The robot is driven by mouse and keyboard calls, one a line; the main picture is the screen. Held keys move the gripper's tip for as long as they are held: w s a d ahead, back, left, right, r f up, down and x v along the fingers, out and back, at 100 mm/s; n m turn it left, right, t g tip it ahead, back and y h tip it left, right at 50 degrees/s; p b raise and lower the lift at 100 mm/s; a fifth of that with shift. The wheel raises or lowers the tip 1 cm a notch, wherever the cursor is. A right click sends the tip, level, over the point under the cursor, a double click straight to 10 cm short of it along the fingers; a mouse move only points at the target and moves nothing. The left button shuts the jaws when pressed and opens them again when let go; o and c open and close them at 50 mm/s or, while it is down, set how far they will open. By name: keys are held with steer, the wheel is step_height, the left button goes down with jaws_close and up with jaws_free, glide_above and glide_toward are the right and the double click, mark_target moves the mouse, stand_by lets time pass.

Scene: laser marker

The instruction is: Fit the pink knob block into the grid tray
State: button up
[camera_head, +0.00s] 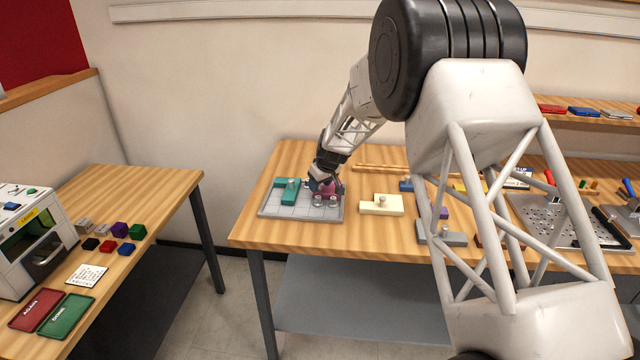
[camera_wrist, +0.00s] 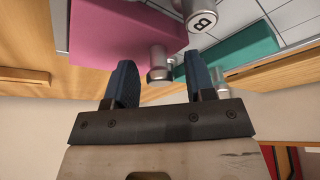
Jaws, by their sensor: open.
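The grid tray (camera_head: 270,208) lies near the left end of the workbench. A teal knob block (camera_head: 285,195) is on its left part and also shows in the wrist view (camera_wrist: 238,58). The pink knob block (camera_head: 335,187) is at the tray's right part, partly hidden by my gripper (camera_head: 322,184). In the wrist view, the pink block (camera_wrist: 110,32) fills the upper left. Its silver knob (camera_wrist: 157,65) appears between my open fingertips (camera_wrist: 160,72), with gaps on both sides. Whether the pink block sits fully in the tray I cannot tell.
A silver knob marked with a character (camera_wrist: 201,18) is close beside the pink block. Right of the tray stand a cream knob block (camera_head: 378,206), a grey knob block (camera_head: 452,239) and a purple block (camera_head: 441,212). A thin wooden strip (camera_head: 380,168) lies behind.

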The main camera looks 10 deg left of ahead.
steer(key=shift+r, duration=0.1)
steer(key=v, duration=1.2)
stand_by(0.8)
